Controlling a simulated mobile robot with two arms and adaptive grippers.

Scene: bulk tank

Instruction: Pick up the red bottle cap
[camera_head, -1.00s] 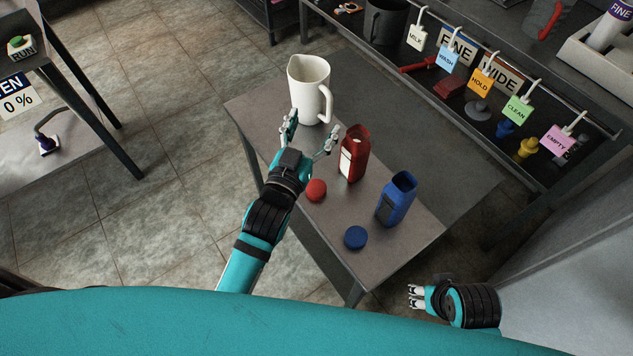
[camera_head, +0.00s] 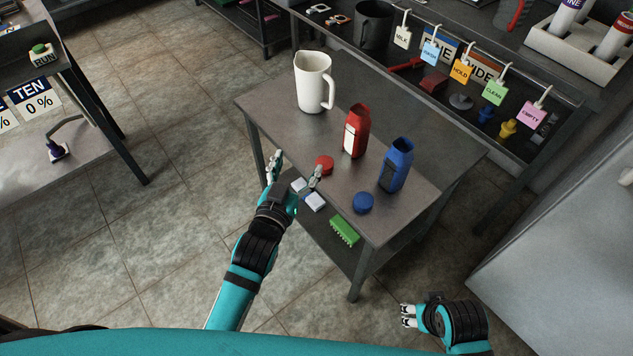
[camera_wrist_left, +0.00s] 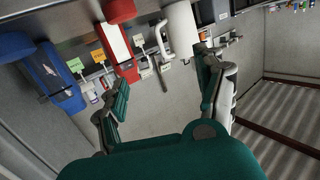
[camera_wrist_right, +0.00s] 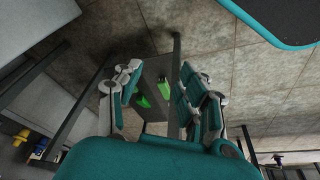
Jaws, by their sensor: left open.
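The red bottle cap (camera_head: 324,164) lies on the near left edge of the grey table (camera_head: 270,107), in front of the open red bottle (camera_head: 357,130). My left gripper (camera_head: 296,170) is open and empty at that edge. Its right finger is close beside the cap in the head view; contact cannot be told. In the left wrist view a red shape (camera_wrist_left: 118,10) at the top edge, by the red bottle (camera_wrist_left: 118,47), looks like the cap, beyond the spread fingers. My right gripper (camera_head: 406,316) is low at the right, away from the table, open and empty in its wrist view (camera_wrist_right: 158,90).
An open blue bottle (camera_head: 396,165) and blue cap (camera_head: 363,203) stand to the right. A white jug (camera_head: 313,82) stands at the far left. A green brush (camera_head: 344,231) and white blocks (camera_head: 315,202) lie on the lower shelf. A tagged rack (camera_head: 460,70) runs behind.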

